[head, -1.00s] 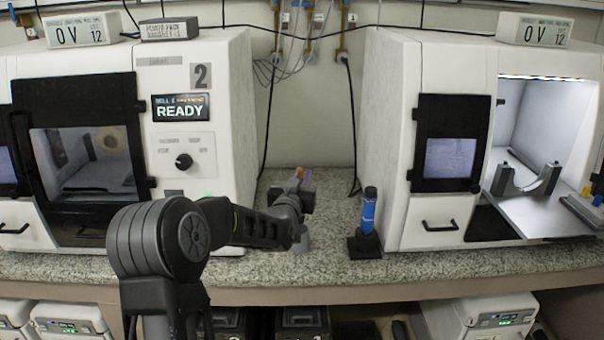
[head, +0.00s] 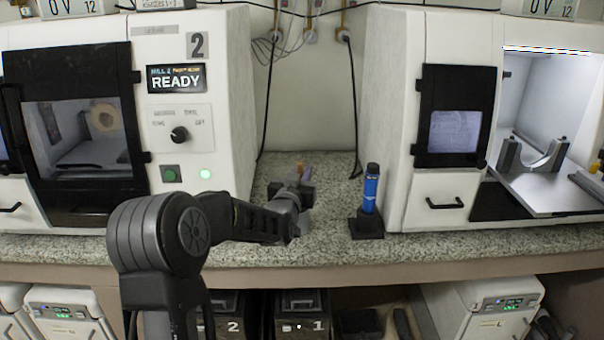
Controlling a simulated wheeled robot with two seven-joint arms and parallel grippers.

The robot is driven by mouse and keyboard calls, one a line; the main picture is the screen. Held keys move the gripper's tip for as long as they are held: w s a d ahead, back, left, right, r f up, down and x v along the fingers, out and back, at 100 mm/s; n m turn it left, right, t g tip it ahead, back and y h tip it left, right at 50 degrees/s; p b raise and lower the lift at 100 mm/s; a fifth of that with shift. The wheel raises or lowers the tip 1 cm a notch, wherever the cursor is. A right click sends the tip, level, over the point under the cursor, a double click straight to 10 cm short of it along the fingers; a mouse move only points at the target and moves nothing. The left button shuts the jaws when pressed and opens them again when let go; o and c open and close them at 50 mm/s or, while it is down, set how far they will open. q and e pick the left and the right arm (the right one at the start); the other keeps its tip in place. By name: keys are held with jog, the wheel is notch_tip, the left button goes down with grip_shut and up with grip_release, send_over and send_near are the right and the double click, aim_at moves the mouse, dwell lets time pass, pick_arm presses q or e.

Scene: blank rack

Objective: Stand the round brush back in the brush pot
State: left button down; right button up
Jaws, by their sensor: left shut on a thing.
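My left gripper (head: 300,190) is over the counter in the gap between the two white machines, at the end of my dark arm. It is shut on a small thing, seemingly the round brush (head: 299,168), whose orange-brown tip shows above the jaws. Most of that thing is hidden by the gripper. My right gripper is not in view.
A blue and black cylinder (head: 370,188) stands upright in a black base (head: 366,228) to the right of the gripper. White machines (head: 228,110) flank the gap. The speckled counter (head: 335,205) is bare between gripper and cylinder. Black cables hang behind.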

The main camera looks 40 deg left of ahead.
pick_arm(q)
jog(key=c, duration=1.3)
grip_release()
jog(key=shift+o, duration=0.2)
jog(key=shift+s, duration=0.1)
jog(key=b+v, duration=0.1)
jog(key=v, duration=0.6)
jog(key=shift+s+d, duration=0.15)
jog(key=shift+s, duration=0.15)
